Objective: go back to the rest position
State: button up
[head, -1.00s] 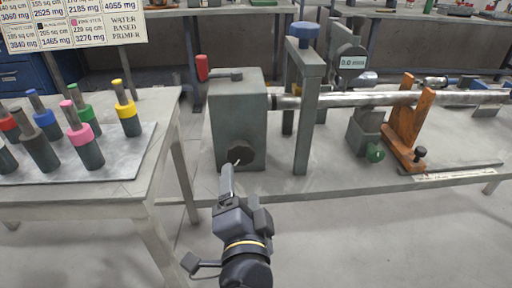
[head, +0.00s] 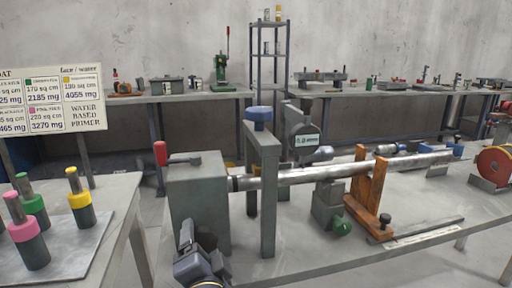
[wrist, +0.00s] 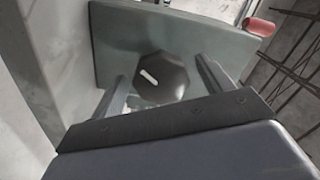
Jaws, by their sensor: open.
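My gripper (head: 186,240) is low in the head view, in front of the grey-green positioner housing (head: 190,190). In the wrist view my gripper (wrist: 160,80) is open and empty. Its two fingers point toward a black faceted knob (wrist: 162,77) with a white mark on the housing's face. The knob appears between the fingers; whether they touch it I cannot tell. In the head view my gripper and the housing's lower front hide the knob. A long metal shaft (head: 310,174) runs right from the housing.
A grey frame with a blue knob (head: 258,115) and a dial gauge (head: 305,141) stand by the shaft. An orange wooden support (head: 370,190) is under it. A side table with colored cylinders (head: 80,204) is at left. A red-handled lever (head: 160,153) tops the housing.

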jog(key=shift+w+a, duration=0.15)
jog(key=shift+w, duration=0.5)
